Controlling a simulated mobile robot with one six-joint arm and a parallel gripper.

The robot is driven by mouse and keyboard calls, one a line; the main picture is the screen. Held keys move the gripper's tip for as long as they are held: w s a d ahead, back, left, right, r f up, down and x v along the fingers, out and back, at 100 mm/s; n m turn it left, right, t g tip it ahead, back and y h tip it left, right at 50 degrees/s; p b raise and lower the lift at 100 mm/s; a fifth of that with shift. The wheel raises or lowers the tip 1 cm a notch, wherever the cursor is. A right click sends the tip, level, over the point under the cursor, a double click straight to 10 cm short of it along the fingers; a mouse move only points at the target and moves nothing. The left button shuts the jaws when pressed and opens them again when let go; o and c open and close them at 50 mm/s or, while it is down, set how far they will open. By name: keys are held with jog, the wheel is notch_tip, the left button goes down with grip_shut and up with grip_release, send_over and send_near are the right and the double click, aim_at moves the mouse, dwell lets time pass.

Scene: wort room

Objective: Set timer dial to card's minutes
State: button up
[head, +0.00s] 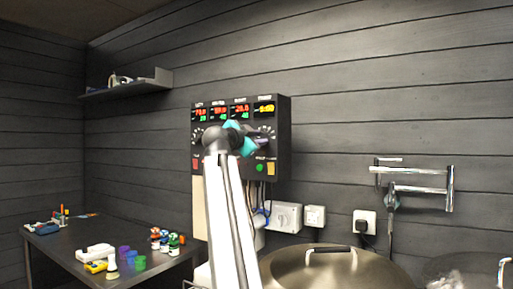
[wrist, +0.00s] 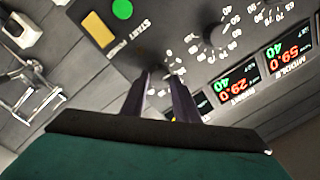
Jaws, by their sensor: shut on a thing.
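The dark control panel (head: 222,154) hangs on the back wall. Its timer display (head: 264,107) glows yellow at the upper right, with digits too small to read surely. My gripper (head: 261,144) is at the panel's right side, below that display. In the wrist view, which is upside down, my gripper's dark fingers (wrist: 162,80) reach the panel face beside printed scale numbers. They are shut on the timer dial, which they mostly hide, so its pointer cannot be read. A green start button (wrist: 122,9) is beside the fingers. I cannot make out a card with minutes.
Another dark dial (wrist: 219,35) sits close to the fingers. A yellow rectangle (head: 271,168) is low on the panel. A large lidded kettle (head: 290,272) stands below right, and a side table (head: 60,246) with bottles and small pots is at left.

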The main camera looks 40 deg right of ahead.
jog(key=shift+d+m+b, duration=0.1)
jog(key=shift+m+b, duration=1.3)
jog(key=shift+b, duration=0.95)
jog(key=shift+r+m+b, duration=0.1)
jog(key=shift+m+b, duration=0.2)
jog(key=shift+b, duration=0.1)
jog(key=shift+r+m+b, duration=0.1)
jog(key=shift+m+b, duration=0.2)
jog(key=o, duration=1.1)
jog(key=shift+d, duration=0.15)
jog(key=shift+f, duration=0.2)
jog(key=shift+a, duration=0.2)
